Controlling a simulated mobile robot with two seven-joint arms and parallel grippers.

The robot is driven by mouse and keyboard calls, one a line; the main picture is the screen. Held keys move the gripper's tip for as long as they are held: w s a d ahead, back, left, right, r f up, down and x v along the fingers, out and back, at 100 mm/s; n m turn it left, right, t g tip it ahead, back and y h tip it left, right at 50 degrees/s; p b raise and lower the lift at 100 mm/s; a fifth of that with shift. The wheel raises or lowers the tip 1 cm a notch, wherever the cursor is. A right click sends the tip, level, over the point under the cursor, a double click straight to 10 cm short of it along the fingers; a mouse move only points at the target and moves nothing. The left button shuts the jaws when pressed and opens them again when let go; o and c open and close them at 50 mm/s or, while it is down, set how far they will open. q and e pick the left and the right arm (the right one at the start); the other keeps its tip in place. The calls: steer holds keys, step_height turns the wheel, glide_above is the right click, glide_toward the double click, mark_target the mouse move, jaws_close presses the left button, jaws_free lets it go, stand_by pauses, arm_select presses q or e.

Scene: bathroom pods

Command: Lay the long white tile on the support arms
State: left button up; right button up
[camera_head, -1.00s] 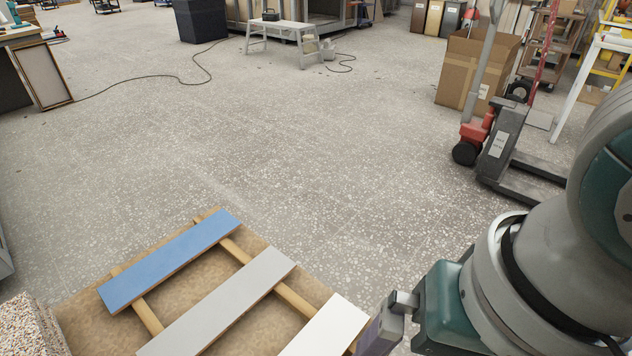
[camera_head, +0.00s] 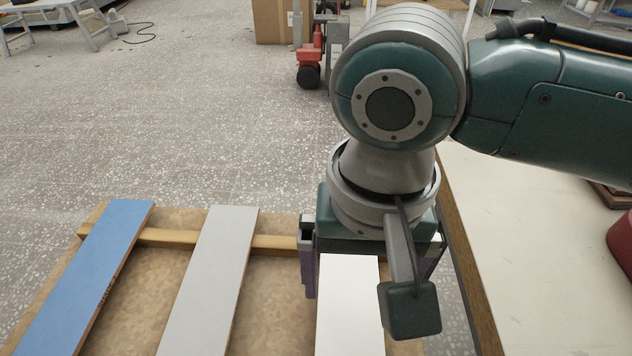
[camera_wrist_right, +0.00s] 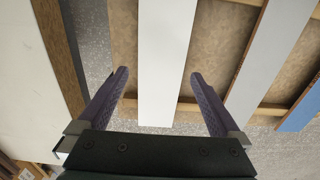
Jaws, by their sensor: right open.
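The long white tile (camera_head: 348,315) lies at the right end of a row, across wooden bars on a brown board. It also shows in the right wrist view (camera_wrist_right: 165,60), running between the fingers. My right gripper (camera_head: 366,282) is open over the white tile. In the right wrist view its two fingers (camera_wrist_right: 158,80) stand apart on either side of the tile, with a gap at each side. A grey tile (camera_head: 212,275) and a blue tile (camera_head: 95,270) lie to the left. I cannot make out any support arms apart from these bars. My left gripper is out of view.
A pale worktop (camera_head: 530,240) with a brown edge stands close on the right of the board. A red item (camera_head: 622,245) sits at its right. Open speckled floor (camera_head: 180,120) lies beyond the board. A pallet jack (camera_head: 308,75) and a cardboard box (camera_head: 270,22) stand farther back.

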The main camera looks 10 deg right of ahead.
mark_target(350, 310)
step_height(350, 310, down, 5)
steer(key=shift+a+r+b, duration=0.1)
steer(key=shift+r+b, duration=0.1)
steer(key=shift+b, duration=0.65)
steer(key=shift+c, duration=0.2)
steer(key=c, duration=1.4)
steer(key=shift+c, duration=0.2)
steer(key=shift+r, duration=0.2)
